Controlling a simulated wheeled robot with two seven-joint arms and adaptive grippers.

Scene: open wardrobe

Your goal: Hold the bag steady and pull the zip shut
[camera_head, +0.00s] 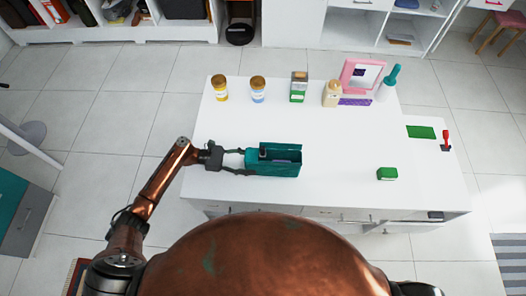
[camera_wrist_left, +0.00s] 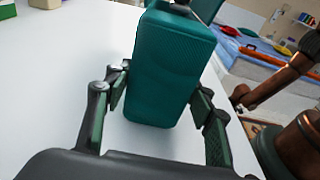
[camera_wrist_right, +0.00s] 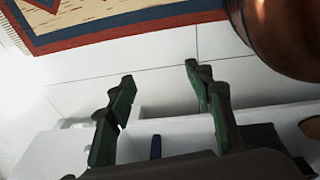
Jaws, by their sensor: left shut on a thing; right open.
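The teal bag (camera_head: 273,168) stands on the white table in the head view, its top facing up, with a dark piece at the left end of the top. My left gripper (camera_head: 244,161) is shut on the bag's left end, one finger on each side. In the left wrist view the bag's teal end (camera_wrist_left: 168,75) sits between the fingers of my left gripper (camera_wrist_left: 160,95). My right gripper (camera_wrist_right: 160,85) shows only in the right wrist view. It is open and empty above the floor, away from the bag. I cannot make out the zip slider clearly.
The white table (camera_head: 340,150) has free room around the bag. A green block (camera_head: 387,174) lies to its right. Jars, a bottle (camera_head: 332,94) and a pink frame (camera_head: 361,76) stand along the back. A red-handled item (camera_head: 446,140) is at the far right.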

